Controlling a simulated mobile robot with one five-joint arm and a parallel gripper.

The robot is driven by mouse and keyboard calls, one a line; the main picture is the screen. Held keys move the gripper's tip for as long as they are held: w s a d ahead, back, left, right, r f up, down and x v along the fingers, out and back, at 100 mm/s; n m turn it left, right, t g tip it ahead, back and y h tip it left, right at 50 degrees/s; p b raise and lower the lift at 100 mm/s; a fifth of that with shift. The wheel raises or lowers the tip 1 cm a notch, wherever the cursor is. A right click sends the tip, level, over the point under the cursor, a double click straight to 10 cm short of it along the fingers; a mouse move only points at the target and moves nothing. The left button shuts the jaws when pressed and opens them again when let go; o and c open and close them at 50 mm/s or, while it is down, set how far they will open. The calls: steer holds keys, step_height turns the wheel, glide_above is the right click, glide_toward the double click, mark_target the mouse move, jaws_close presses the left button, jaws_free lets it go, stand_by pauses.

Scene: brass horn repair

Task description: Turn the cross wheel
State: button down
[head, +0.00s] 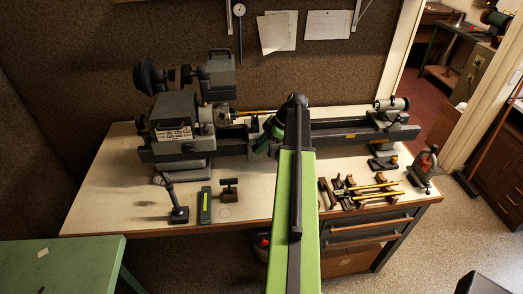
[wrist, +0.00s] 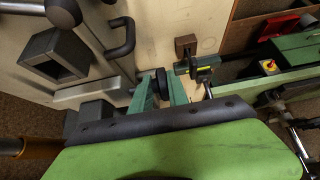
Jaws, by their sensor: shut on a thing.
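A grey lathe (head: 180,112) stands on the pale bench, and my arm reaches to the middle of its bed. My gripper (head: 262,142) is at the lathe carriage, partly hidden behind my own arm in the head view. In the wrist view the two green fingers of my gripper (wrist: 162,93) stand on either side of a small dark round part, which looks like the cross wheel (wrist: 160,84). The gripper is shut on it. The wheel cannot be made out in the head view, and its turn angle cannot be told.
The tailstock (head: 391,105) is at the bed's right end. Several small tools and brass rods (head: 370,190) lie on the bench's right front. A dark stand (head: 176,205) and a green block (head: 205,205) are at the left front.

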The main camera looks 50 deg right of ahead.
steer(key=t+y+b, duration=0.1)
steer(key=b, duration=0.1)
steer(key=f+y+b, duration=0.1)
steer(key=b, duration=0.1)
steer(key=shift+s+t, duration=0.3)
steer(key=shift+t, duration=0.1)
steer(key=t+y+b, duration=0.1)
steer(key=b, duration=0.2)
steer(key=shift+r+y, duration=0.1)
steer(key=shift+y, duration=0.3)
steer(key=shift+r, duration=0.15)
steer(key=c, duration=1.6)
jaws_free()
steer(key=shift+s, duration=0.1)
steer(key=shift+o, duration=0.6)
steer(key=shift+s+r, duration=0.1)
steer(key=shift+r, duration=0.1)
